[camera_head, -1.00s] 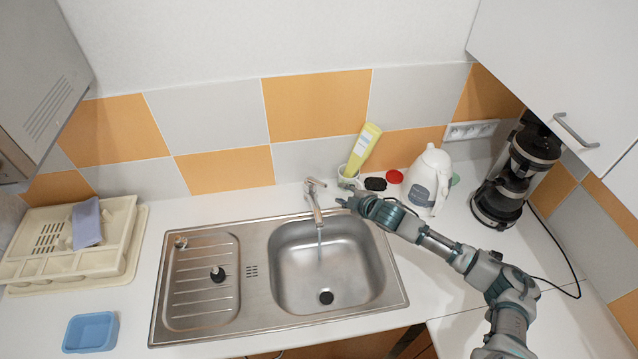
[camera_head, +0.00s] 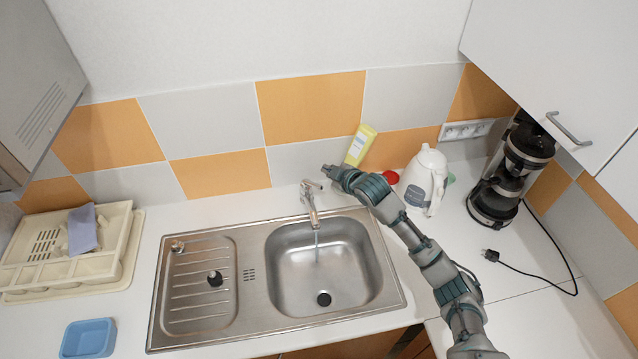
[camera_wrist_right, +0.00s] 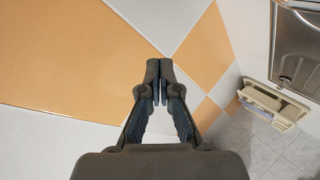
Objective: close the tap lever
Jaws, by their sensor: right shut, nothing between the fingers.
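The metal tap (camera_head: 311,200) stands at the back edge of the steel sink (camera_head: 325,265), with its spout pointing forward over the basin. A thin stream of water falls from the spout into the basin. The tap lever (camera_head: 313,184) is on top of the tap. My right gripper (camera_head: 328,169) is just to the right of and above the lever, with a small gap seeming to remain. In the right wrist view its fingers (camera_wrist_right: 159,85) are together and empty, with the tiled wall behind them. The tap does not show there. My left gripper is not in view.
A yellow bottle (camera_head: 361,146), a red lid (camera_head: 390,177) and a white kettle (camera_head: 424,180) stand behind my right arm. A coffee maker (camera_head: 513,172) is at the right. A dish rack (camera_head: 62,262) and blue tub (camera_head: 88,338) are at the left.

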